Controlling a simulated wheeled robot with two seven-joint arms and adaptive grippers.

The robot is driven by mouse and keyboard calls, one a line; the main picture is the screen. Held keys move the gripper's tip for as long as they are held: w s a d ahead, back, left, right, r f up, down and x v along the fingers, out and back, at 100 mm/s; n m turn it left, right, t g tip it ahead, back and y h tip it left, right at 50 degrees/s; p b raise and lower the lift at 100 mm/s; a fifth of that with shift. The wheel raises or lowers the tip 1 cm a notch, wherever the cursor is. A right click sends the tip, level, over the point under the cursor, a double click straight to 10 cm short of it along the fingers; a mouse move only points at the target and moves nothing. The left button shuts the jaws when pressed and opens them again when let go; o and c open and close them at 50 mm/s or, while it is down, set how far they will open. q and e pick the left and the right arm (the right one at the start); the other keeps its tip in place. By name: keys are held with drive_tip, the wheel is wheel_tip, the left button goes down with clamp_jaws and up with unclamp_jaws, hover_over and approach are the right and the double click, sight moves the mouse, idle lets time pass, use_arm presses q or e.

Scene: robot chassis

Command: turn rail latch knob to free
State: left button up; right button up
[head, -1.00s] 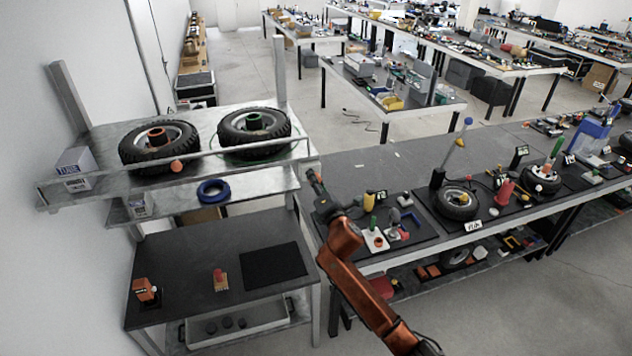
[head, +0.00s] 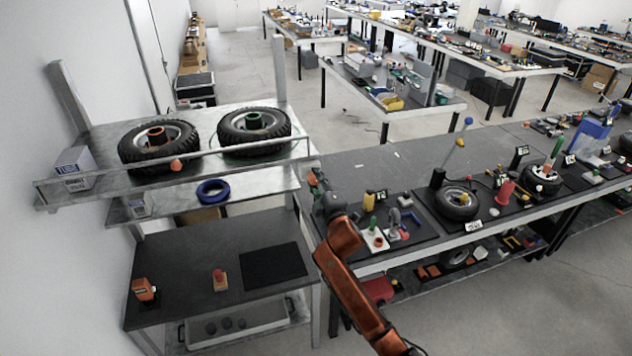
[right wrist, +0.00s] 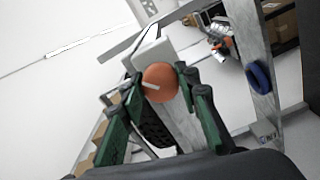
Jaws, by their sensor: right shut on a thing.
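The round orange latch knob (right wrist: 160,82) sits between the green fingers of my right gripper (right wrist: 158,95) in the right wrist view. A pale line on the knob's face lies at a slant. The fingers touch the knob on both sides and are shut on it. In the head view my right gripper (head: 318,187) is at the right end of the rack's front rail (head: 235,152), with a bit of orange at its tip. Another orange knob (head: 176,164) shows farther left on the rail. My left gripper is in neither view.
Two tyres (head: 160,142) lie on the rack's upper shelf, beside a labelled box (head: 72,172). A blue ring (head: 213,190) lies on the shelf below. The long workbench (head: 385,165) with parts and tools stands right of my gripper.

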drive_tip(key=m, duration=0.4)
drive_tip(key=shift+f+m, duration=0.15)
drive_tip(key=shift+m, duration=2.05)
drive_tip(key=o, duration=1.1)
drive_tip(key=shift+o, duration=0.2)
drive_tip(key=shift+s, duration=0.1)
drive_tip(key=v, duration=1.1)
drive_tip(key=shift+s, duration=0.35)
drive_tip(key=shift+d, duration=0.15)
